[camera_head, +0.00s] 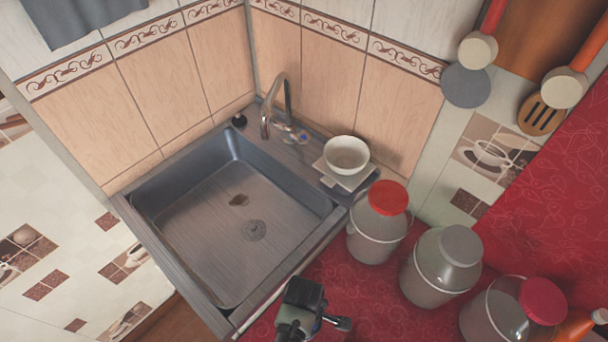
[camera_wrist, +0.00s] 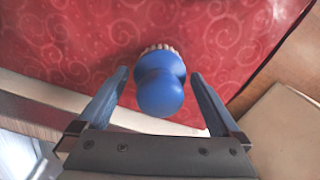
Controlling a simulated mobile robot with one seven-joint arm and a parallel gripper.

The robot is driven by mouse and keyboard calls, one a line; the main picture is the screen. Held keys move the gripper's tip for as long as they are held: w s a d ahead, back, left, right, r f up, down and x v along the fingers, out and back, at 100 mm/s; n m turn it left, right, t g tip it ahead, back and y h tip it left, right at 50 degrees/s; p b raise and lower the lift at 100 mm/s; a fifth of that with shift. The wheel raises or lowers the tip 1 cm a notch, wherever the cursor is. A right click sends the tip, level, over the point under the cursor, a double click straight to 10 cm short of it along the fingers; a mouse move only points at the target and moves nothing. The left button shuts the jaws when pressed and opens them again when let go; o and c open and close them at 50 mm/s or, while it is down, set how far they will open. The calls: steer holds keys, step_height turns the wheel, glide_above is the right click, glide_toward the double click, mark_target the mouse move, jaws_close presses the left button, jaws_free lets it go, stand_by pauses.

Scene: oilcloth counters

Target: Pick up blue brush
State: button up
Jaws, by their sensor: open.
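The blue brush (camera_wrist: 160,80) shows in the wrist view, with a rounded blue handle and pale bristles at its far end. It is over the red patterned oilcloth (camera_wrist: 60,40). My gripper (camera_wrist: 158,73) is open, with one finger on each side of the brush and a visible gap on both sides. In the head view my gripper (camera_head: 302,312) is at the bottom middle, over the counter's front edge by the sink. I cannot make out the brush in the head view.
A metal sink (camera_head: 200,225) with a faucet (camera_head: 275,105) lies left of my gripper. A white bowl (camera_head: 347,155) stands at the sink's back right corner. Jars with a red lid (camera_head: 388,197), a grey lid (camera_head: 461,245) and another red lid (camera_head: 543,300) stand to the right.

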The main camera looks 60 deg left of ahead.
steer(key=c, duration=1.2)
steer(key=shift+c, duration=0.2)
step_height(320, 180, up, 10)
steer(key=shift+f, duration=0.1)
